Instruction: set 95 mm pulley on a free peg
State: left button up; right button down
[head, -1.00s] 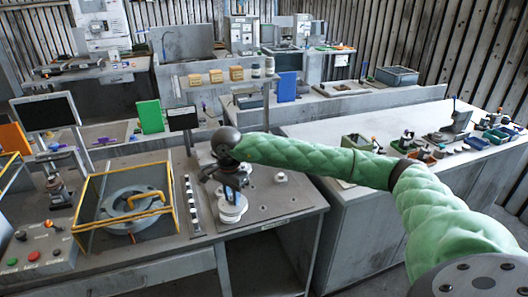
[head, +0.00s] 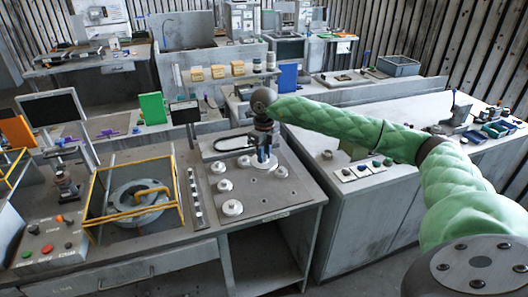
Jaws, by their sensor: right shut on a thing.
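My right gripper (head: 264,154) points down over the far part of the grey peg plate (head: 258,199), and its fingers are partly hidden by its own body. It is shut on a pale round pulley (head: 264,164), which shows just below the fingers. I cannot tell whether this pulley touches the plate or a peg. Other pale round pieces stand on the plate: one at the front (head: 232,208), some along the left side (head: 224,185) and a small one at the right (head: 281,172). Their sizes are too small to read. My left gripper is out of view.
A yellow-framed fixture with a round housing (head: 138,201) stands left of the plate. A narrow strip of small parts (head: 196,197) lies between them. The plate's front right is clear.

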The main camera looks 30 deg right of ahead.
notch_tip(320, 180, down, 15)
jog(key=b, duration=0.2)
jog(key=shift+r+b, duration=0.15)
jog(key=shift+b, duration=0.25)
jog(key=shift+f, duration=0.25)
jog(key=shift+f+b, duration=0.2)
jog(key=shift+b, duration=0.25)
pick_arm(q)
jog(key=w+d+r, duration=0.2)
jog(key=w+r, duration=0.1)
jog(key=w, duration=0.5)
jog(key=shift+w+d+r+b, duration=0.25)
jog(key=shift+b, duration=0.1)
pick_arm(e)
jog(key=shift+f, duration=0.35)
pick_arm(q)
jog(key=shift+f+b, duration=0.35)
pick_arm(e)
jog(key=shift+f, duration=0.1)
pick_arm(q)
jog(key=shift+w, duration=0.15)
